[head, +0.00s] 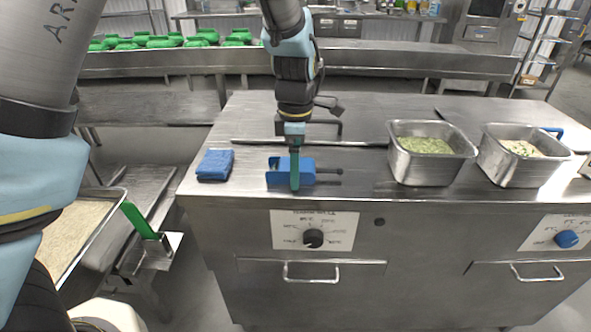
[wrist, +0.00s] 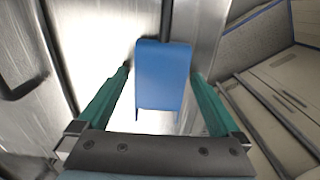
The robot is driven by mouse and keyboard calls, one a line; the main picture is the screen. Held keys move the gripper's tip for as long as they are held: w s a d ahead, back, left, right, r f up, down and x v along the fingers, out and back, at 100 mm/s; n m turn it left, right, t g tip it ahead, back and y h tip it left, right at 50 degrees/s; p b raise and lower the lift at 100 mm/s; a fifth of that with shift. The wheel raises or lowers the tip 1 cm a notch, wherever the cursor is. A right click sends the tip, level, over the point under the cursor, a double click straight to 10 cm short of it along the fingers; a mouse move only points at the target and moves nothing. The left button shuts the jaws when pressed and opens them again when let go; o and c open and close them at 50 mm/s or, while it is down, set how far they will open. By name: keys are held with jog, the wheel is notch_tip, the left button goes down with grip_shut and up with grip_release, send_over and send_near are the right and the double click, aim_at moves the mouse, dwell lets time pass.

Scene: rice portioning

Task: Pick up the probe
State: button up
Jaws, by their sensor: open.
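A blue U-shaped piece (head: 276,172) with a thin dark rod (head: 328,171) sticking out to its right lies near the front edge of the steel counter. It may be the probe or its holder; I cannot tell which. My gripper (head: 294,184) points down at it, and its green fingers hide its middle in the head view. In the wrist view the blue piece (wrist: 163,80) lies between the two open fingers of my gripper (wrist: 161,74), with a visible gap on each side. The rod (wrist: 166,20) runs up from it to the picture's top edge.
Two steel pans, one with green-flecked food (head: 432,172) and one with pale food (head: 522,176), stand to the right. A long dark bar (head: 250,141) lies behind. A rice tray (head: 98,240) is at lower left.

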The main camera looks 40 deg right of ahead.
jog(key=c, duration=1.4)
jog(key=shift+r, duration=0.1)
notch_tip(320, 180, up, 16)
jog(key=p, duration=0.5)
jog(key=shift+s, duration=0.1)
